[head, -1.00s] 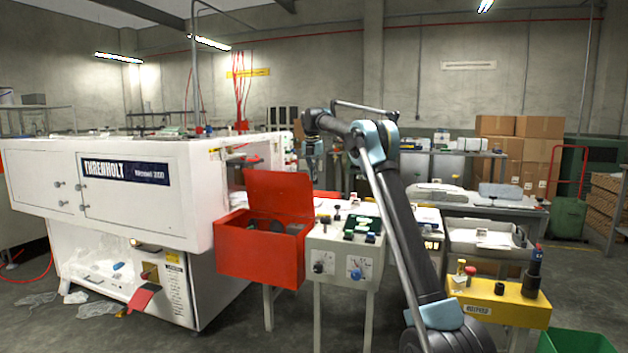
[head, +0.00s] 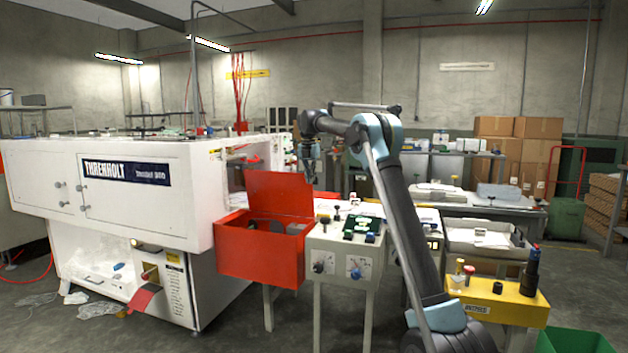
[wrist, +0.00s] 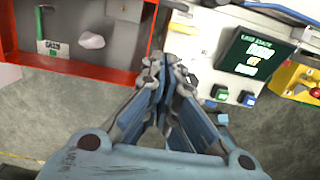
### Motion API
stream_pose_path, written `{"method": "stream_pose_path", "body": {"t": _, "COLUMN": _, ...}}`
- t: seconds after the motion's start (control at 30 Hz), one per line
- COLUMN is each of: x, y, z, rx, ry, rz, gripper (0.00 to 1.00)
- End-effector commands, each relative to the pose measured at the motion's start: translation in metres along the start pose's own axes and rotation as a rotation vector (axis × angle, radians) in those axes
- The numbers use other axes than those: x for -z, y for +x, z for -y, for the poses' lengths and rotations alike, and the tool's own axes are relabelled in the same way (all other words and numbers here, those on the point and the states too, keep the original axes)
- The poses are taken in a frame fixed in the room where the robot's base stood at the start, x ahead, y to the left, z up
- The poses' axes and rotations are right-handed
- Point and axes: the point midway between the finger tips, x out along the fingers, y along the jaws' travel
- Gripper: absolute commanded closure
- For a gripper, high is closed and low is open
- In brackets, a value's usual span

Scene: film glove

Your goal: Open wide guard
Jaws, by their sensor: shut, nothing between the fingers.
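A long white machine (head: 190,225) marked THRENHOLT fills the left side of the head view. Its wide white front panel (head: 120,210) is shut and has small latches or knobs (head: 70,194) at its left part. I cannot tell for sure whether this panel is the wide guard. My gripper (head: 309,180) hangs pointing down, right of the machine and above the red box and grey control box. In the wrist view my gripper (wrist: 160,75) has its fingers together, with nothing between them. It is apart from the white panel.
A red box (head: 258,252) with its lid raised holds a few items. Beside it stands a grey control box (head: 345,260) with buttons and knobs. A yellow box (head: 495,300) and a green bin (head: 575,342) are at the right. Plastic scraps (head: 95,308) lie on the floor.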

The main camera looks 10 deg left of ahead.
Motion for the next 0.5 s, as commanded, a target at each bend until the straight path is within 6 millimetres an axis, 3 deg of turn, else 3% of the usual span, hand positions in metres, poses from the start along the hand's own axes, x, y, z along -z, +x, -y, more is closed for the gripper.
{"method": "stream_pose_path", "body": {"t": 0.5, "x": -0.021, "y": -0.059, "z": 0.004, "rx": 0.000, "ry": 0.005, "rz": 0.000, "gripper": 1.00}}
